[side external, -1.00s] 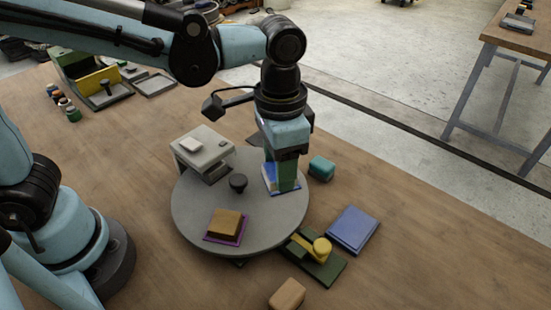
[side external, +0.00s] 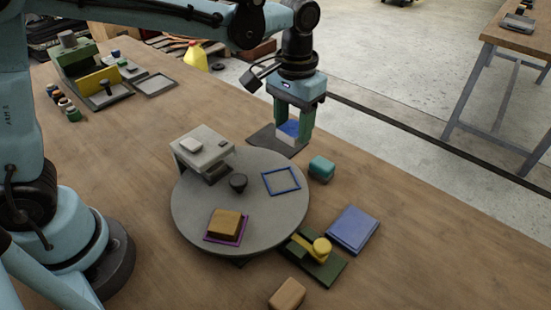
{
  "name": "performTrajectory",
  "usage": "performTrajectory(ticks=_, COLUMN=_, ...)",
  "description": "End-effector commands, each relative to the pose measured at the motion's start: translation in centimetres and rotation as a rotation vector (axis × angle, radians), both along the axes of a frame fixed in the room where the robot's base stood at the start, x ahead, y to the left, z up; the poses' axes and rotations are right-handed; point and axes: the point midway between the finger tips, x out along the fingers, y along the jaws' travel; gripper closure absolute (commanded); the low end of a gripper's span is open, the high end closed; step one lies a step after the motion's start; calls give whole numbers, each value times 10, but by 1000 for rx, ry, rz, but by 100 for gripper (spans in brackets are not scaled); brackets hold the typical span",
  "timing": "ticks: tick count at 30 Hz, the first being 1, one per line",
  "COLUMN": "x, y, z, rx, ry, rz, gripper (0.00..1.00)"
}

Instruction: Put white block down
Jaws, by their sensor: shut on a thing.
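My gripper (side external: 291,137) is shut on the white block (side external: 288,139), which shows a blue face between the fingers. The fingers hide part of the block. A blue-outlined square (side external: 281,191) on the round grey turntable (side external: 258,213) is empty.

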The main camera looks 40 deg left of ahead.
Motion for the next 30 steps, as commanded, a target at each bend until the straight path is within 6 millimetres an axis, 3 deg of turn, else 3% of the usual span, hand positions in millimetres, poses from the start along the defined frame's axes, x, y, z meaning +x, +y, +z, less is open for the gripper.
performTrajectory(ticks=5, x=15, y=18, z=-10, rx=0, ry=0, rz=40, gripper=96)
performTrajectory(ticks=19, x=65, y=92, z=-63, rx=0, ry=0, rz=38, gripper=96)
performTrajectory(ticks=24, x=73, y=104, z=-73, rx=0, ry=0, rz=35, gripper=96)
performTrajectory(ticks=30, x=74, y=106, z=-90, rx=0, ry=0, rz=34, gripper=96)
